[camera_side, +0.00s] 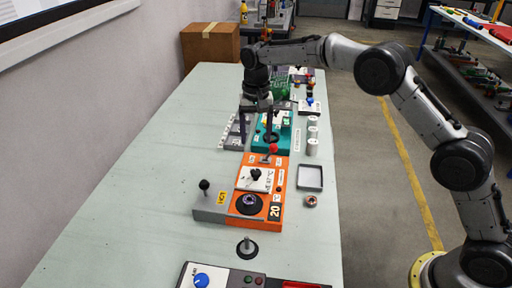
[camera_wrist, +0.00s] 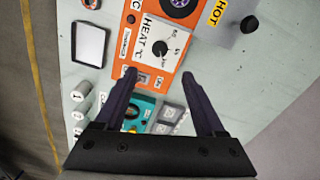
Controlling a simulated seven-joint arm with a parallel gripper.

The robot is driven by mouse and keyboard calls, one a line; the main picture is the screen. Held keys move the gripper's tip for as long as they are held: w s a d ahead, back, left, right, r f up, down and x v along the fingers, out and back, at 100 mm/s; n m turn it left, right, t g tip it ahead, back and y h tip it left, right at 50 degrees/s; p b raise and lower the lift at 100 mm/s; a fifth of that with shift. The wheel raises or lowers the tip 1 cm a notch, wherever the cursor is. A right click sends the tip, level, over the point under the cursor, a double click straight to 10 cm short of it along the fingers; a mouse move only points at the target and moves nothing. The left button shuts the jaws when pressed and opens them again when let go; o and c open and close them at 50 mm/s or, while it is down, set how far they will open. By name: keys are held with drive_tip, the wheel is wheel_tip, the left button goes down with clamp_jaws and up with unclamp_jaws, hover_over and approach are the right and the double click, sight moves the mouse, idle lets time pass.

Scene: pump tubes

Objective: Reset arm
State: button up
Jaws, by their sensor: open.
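My gripper (camera_side: 256,132) is open, with its two dark fingers pointing down over the row of devices on the long table. It appears empty. In the wrist view my gripper (camera_wrist: 158,76) has its fingers spread wide, with nothing between the tips but the orange and teal devices below. The teal device (camera_side: 285,140) is under the gripper in the side view, partly hidden by it.
A grey plate marked HOT with a black knob lever (camera_side: 204,186) adjoins the orange device. A shallow tray (camera_side: 310,178), a small round part (camera_side: 310,201) and several grey cylinders (camera_side: 312,134) lie right. A joystick (camera_side: 247,246) stands nearer. The table's left side (camera_side: 150,180) is clear.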

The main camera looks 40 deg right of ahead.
drive_tip(key=shift+r, duration=0.55)
drive_tip(key=shift+d, duration=0.1)
